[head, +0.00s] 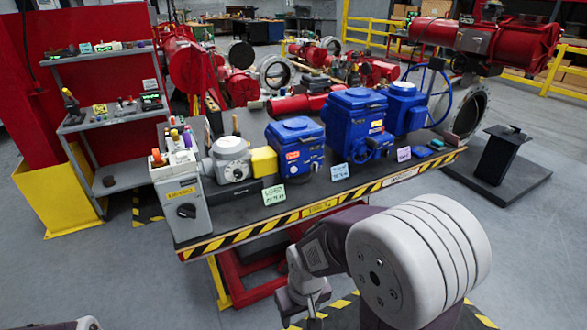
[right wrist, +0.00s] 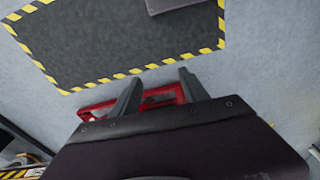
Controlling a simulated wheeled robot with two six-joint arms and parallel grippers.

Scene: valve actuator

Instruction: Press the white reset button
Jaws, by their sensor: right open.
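A grey control box (head: 182,212) with a black rotary knob and a yellow label stands at the left end of the workbench. Several small coloured and whitish parts (head: 178,148) are crowded on its top; I cannot clearly single out the white reset button among them. My right gripper (head: 304,298) is low in front of the bench, well to the right of and below the box. In the right wrist view its two fingers (right wrist: 158,92) are apart with nothing between them, over the floor and a red frame part. My left gripper is not seen.
The workbench (head: 240,215) has a striped front edge and holds a grey actuator (head: 230,158), blue actuators (head: 355,123) and small label cards. A grey shelf (head: 105,125) stands at the left. Open floor lies in front of the bench at the left.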

